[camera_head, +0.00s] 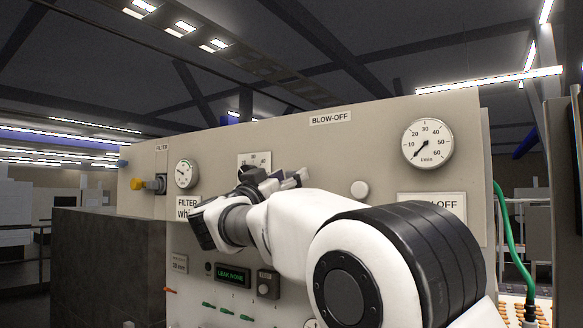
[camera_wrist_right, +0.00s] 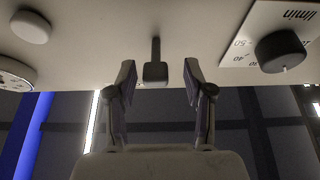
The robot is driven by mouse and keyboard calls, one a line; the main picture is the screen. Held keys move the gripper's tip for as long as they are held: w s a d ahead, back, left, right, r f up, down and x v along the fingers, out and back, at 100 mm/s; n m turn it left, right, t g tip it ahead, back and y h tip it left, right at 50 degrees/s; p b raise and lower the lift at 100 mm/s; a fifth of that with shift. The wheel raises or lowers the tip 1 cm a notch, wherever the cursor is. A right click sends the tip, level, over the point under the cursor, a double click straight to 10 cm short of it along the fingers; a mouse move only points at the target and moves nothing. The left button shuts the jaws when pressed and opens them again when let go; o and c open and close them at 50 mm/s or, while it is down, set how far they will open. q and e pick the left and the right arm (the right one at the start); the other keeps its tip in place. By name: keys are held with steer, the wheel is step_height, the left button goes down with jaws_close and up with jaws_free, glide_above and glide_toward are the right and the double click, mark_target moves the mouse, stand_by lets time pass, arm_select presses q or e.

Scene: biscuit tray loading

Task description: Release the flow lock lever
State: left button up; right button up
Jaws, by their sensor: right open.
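A dark lever (camera_wrist_right: 155,72) with a thin stem and a blocky end stands out from the beige panel in the right wrist view, which looks upside down. My right gripper (camera_wrist_right: 159,80) is open, with one finger on each side of the lever end. Gaps show between the lever and both fingers. In the head view my right gripper (camera_head: 272,178) is at the panel front, just right of a scale plate (camera_head: 254,158). There my gripper and arm hide the lever. My left gripper is not in view.
The beige panel (camera_head: 290,140) carries a left gauge (camera_head: 187,174), a right gauge (camera_head: 427,143), a pale round button (camera_head: 359,190) and a green "LEAK NONE" display (camera_head: 232,275). A black knob (camera_wrist_right: 280,51) on the scale plate is close beside the gripper. A green hose (camera_head: 505,240) hangs at right.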

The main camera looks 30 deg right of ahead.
steer(key=shift+w+d+r, duration=0.15)
steer(key=shift+d+r, duration=0.3)
steer(key=shift+d, duration=0.15)
steer(key=shift+s+d+r, duration=0.1)
steer(key=shift+s+d, duration=0.1)
steer(key=shift+s, duration=0.05)
steer(key=shift+w+a, duration=0.1)
steer(key=shift+a, duration=0.05)
steer(key=shift+c, duration=1.4)
steer(key=shift+w, duration=0.1)
steer(key=c, duration=0.6)
jaws_close()
arm_select(q)
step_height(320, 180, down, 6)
steer(key=b, duration=0.7)
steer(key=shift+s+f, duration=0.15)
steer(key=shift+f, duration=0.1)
arm_select(e)
steer(key=h, duration=0.1)
steer(key=f+t+h, duration=0.1)
steer(key=h, duration=0.1)
steer(key=f+t+h, duration=0.1)
steer(key=shift+w+d+f+h, duration=0.1)
steer(key=shift+d+f+h, duration=0.1)
steer(key=shift+d+h, duration=0.1)
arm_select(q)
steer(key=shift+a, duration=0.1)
